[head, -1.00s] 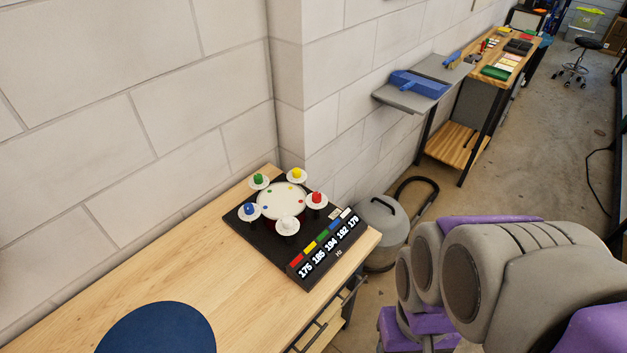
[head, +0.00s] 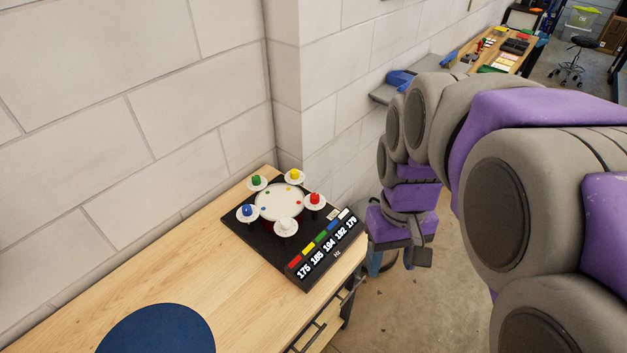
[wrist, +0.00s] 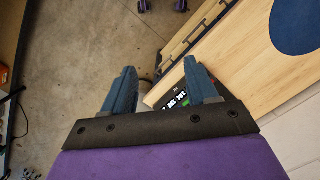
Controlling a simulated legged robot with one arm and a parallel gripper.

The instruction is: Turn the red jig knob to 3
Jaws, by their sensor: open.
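The red jig knob (head: 315,198) sits on a white dial at the right of the black drum jig (head: 309,270) on the wooden bench. Green (head: 256,180), yellow (head: 294,174), blue (head: 247,210) and white (head: 285,225) knobs stand around the same white drum disc (head: 279,202). The display reads 175, 185, 194, 192, 179 Hz under coloured bars. The dial marks are too small to read. My gripper (wrist: 162,92) is open and empty, beyond the bench's edge and apart from the knob. In the wrist view, part of the jig's display (wrist: 180,99) shows between the fingers; the red knob does not.
A dark blue round mat (head: 158,330) lies on the bench (head: 215,270). A block wall (head: 200,90) stands close behind the jig. The bench's front edge has drawers with handles. A farther bench with several items stands at the upper right.

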